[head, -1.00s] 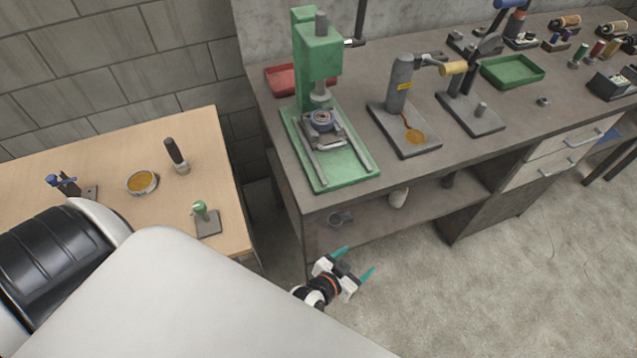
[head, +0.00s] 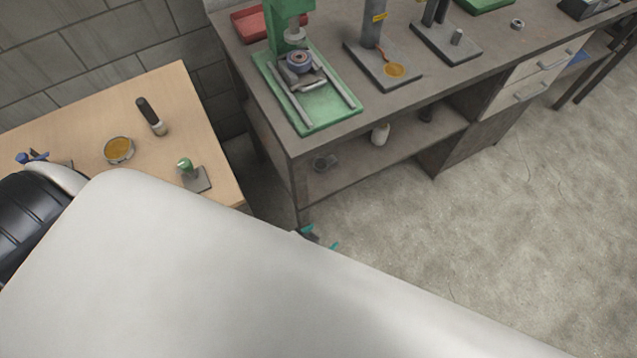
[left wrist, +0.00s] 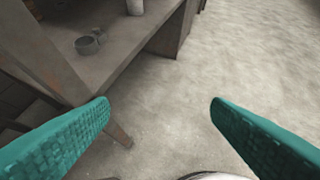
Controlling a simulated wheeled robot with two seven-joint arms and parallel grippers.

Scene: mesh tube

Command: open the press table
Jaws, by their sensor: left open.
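The green press (head: 320,128) stands at the left end of the grey workbench, its top cut off by the head view's upper edge. Its sliding press table (head: 305,86), on two rails, carries a round dark part (head: 299,62). My left gripper (head: 319,238) shows only by its teal fingertips, low in front of the bench's near left leg; my own white body hides the rest. In the left wrist view its two teal fingers (left wrist: 160,103) are wide apart with nothing between them. It is well below and apart from the press. My right gripper is out of sight.
The workbench (head: 345,133) has a lower shelf (head: 345,172) with a white bottle (head: 380,134) and a small metal part (head: 325,162). A wooden table (head: 92,120) stands at left. The concrete floor (head: 470,240) to the right is clear.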

